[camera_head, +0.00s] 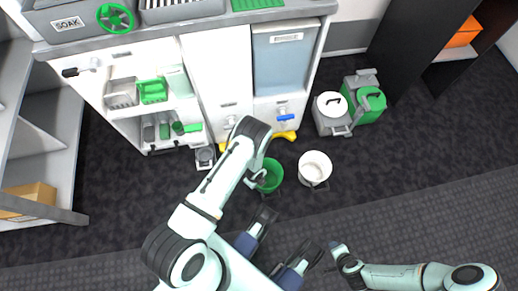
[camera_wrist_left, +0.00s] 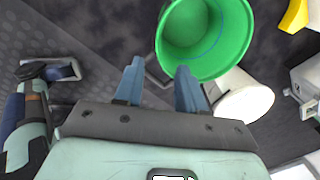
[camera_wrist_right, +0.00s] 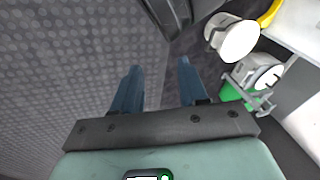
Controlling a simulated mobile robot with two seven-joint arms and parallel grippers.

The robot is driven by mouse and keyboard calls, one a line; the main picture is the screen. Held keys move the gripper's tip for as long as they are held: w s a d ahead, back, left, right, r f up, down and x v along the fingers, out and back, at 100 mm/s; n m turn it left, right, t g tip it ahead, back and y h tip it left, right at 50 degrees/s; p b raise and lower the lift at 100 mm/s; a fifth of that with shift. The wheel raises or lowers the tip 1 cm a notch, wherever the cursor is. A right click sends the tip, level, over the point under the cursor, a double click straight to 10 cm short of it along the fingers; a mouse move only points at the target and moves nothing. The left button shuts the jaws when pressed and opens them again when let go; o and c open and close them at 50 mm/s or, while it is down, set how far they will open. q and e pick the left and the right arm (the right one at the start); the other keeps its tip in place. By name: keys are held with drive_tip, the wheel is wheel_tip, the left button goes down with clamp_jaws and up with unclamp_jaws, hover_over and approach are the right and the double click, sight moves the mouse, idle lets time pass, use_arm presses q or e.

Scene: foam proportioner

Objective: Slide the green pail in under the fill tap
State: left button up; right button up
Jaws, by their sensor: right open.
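The green pail (camera_head: 272,176) stands upright on the dark floor in front of the white cabinet, and its open mouth shows in the left wrist view (camera_wrist_left: 202,38). My left gripper (camera_wrist_left: 158,76) is open close beside the pail, and a grey handle-like bar shows near its fingers. Whether the fingers touch it, I cannot tell. In the head view, the left wrist partly covers the pail's left side. A blue-handled tap (camera_head: 286,118) is on the cabinet front, behind and right of the pail. My right gripper (camera_wrist_right: 158,82) is open and empty over the floor.
A white pail (camera_head: 315,166) stands just right of the green one. Yellow pieces (camera_head: 285,137) lie at the cabinet foot below the blue tap. Grey-and-green canisters (camera_head: 365,103) stand further right. A small grey item (camera_head: 205,156) is by the cabinet at left.

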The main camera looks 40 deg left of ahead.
drive_tip(key=shift+r, duration=0.1)
use_arm(q)
drive_tip(key=b, duration=0.2)
hover_over(259, 187)
wheel_tip(259, 187, down, 4)
drive_tip(key=f+b, duration=0.1)
drive_tip(key=f, duration=0.1)
drive_tip(key=f+b, duration=0.1)
drive_tip(key=f, duration=0.2)
drive_tip(key=f+b, duration=0.1)
drive_tip(key=f, duration=0.2)
drive_tip(key=shift+w+a+f, duration=0.1)
drive_tip(key=shift+w+a, duration=0.2)
drive_tip(key=shift+f, duration=0.55)
use_arm(e)
drive_tip(key=s+d+f+g, duration=0.1)
drive_tip(key=s+f+g, duration=0.2)
drive_tip(key=s+f, duration=0.5)
drive_tip(key=shift+s+d+f+m+g, duration=0.25)
drive_tip(key=shift+s+d+m+g, duration=0.1)
drive_tip(key=shift+s, duration=0.6)
use_arm(q)
drive_tip(key=shift+w, duration=0.1)
clamp_jaws()
